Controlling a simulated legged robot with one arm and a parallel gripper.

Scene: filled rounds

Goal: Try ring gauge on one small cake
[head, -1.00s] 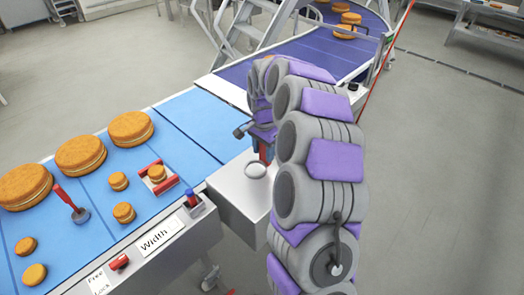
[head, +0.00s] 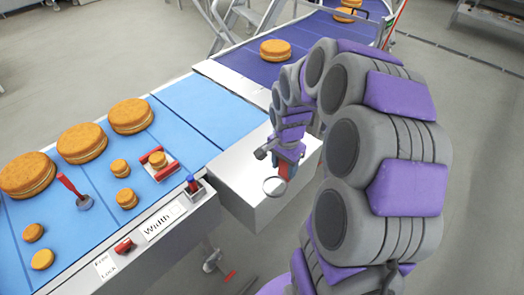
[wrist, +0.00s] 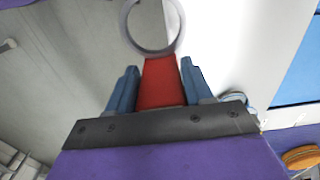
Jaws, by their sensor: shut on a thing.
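My gripper (head: 284,168) is shut on the red handle (wrist: 160,88) of the ring gauge. The gauge's pale grey ring (head: 274,194) sits over the front part of a silver box top, and no cake shows inside it. In the wrist view the ring (wrist: 150,51) lies beyond the fingertips, across the box's edge and the floor. On the blue belt, one small cake (head: 158,159) sits between red jaws (head: 165,173). Other small cakes (head: 119,167) (head: 126,199) (head: 33,232) (head: 42,259) lie loose to the left of the gripper.
Three large cakes (head: 132,116) stand along the back of the blue belt (head: 205,108). A red-handled tool (head: 74,190) stands among the cakes. The silver box (head: 240,170) has a clear top.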

